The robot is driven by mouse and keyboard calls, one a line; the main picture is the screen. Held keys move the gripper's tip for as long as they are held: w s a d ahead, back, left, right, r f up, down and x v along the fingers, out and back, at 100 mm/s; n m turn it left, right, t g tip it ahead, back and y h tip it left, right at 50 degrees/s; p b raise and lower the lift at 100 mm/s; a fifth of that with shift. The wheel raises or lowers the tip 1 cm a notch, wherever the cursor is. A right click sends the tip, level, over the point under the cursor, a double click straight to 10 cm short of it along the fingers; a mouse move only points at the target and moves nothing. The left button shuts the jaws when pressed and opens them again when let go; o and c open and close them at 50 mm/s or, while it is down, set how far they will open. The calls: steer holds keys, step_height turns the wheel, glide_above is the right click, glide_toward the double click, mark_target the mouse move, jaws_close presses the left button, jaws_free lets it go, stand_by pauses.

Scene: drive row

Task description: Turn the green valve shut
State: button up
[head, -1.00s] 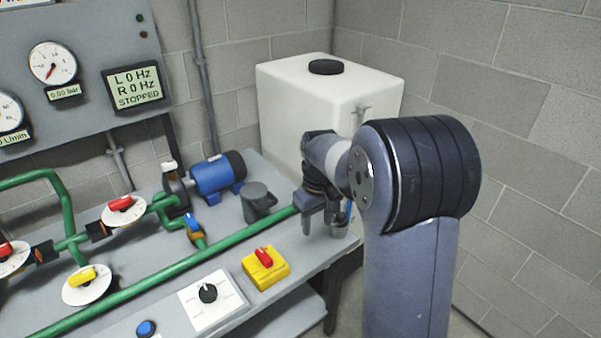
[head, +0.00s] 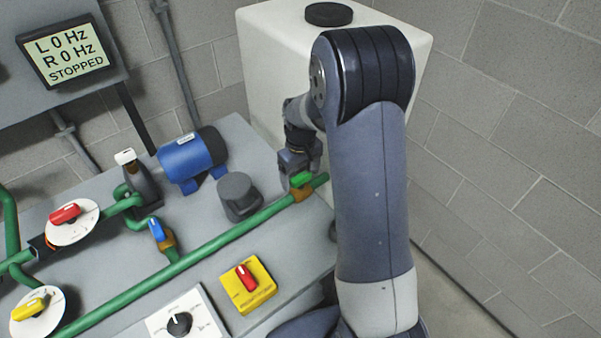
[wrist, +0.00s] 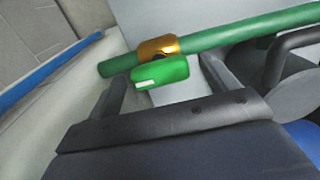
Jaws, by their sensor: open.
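The green valve handle (head: 301,178) sits on a brass body (head: 301,193) near the right end of a long green pipe (head: 225,239) in the head view. In the wrist view the green handle (wrist: 160,73) lies between my two fingers, below the brass body (wrist: 158,47), with a small white mark on it. My gripper (head: 298,168) is open, with its fingers either side of the handle; I see a gap to each finger in the wrist view (wrist: 162,85). The handle lies roughly along the pipe.
A grey cylinder (head: 239,197) and a blue motor (head: 191,160) stand left of my gripper. A yellow box with a red switch (head: 247,286) and a blue-handled valve (head: 157,231) are nearer. A white tank (head: 262,58) stands behind my arm.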

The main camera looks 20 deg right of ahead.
steer(key=shift+c, duration=0.3)
steer(key=c, duration=0.9)
steer(key=m, duration=0.4)
steer(key=shift+m+b, duration=0.4)
steer(key=m, duration=0.4)
steer(key=shift+m, duration=0.3)
steer(key=m, duration=0.4)
steer(key=shift+b, duration=0.4)
steer(key=shift+m, duration=2.4)
